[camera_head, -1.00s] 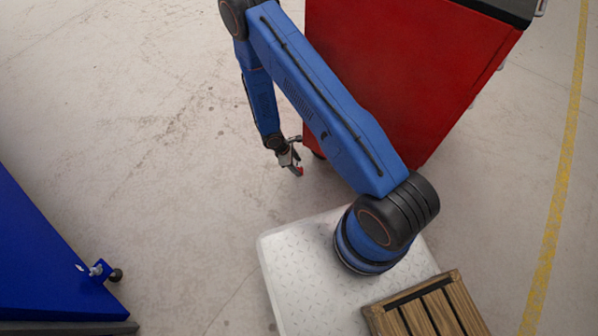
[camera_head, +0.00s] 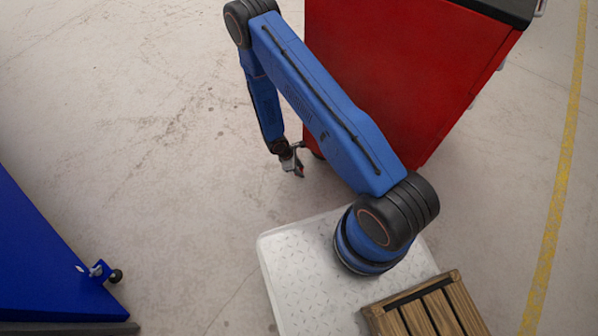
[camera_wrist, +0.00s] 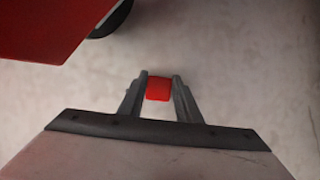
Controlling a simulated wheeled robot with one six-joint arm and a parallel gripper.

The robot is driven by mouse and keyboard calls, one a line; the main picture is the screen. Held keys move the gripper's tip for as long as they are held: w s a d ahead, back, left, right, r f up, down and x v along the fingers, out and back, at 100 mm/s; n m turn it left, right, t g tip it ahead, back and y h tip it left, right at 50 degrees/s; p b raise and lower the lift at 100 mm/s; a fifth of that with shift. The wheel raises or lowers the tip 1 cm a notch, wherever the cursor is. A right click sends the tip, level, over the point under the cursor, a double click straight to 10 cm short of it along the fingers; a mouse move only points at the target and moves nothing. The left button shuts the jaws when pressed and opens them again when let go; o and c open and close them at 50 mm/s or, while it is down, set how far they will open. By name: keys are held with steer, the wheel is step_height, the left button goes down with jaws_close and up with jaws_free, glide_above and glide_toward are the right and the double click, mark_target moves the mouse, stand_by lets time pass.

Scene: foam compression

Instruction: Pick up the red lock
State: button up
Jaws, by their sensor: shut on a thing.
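The red lock (camera_wrist: 159,89) sits between the two fingertips of my gripper (camera_wrist: 160,87) in the wrist view. The fingers are shut on its left and right sides. In the head view my gripper (camera_head: 297,170) hangs at the end of the arm, over the floor beside the red cabinet. The lock is only a small reddish patch there, mostly hidden by the fingers. I cannot tell its height above the floor.
A large red cabinet (camera_head: 400,80) stands just right of my gripper; its side and a dark wheel (camera_wrist: 110,20) show in the wrist view. The concrete floor (camera_head: 130,130) between is clear.

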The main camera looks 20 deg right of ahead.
step_height(320, 180, up, 10)
stand_by(0.7)
stand_by(0.6)
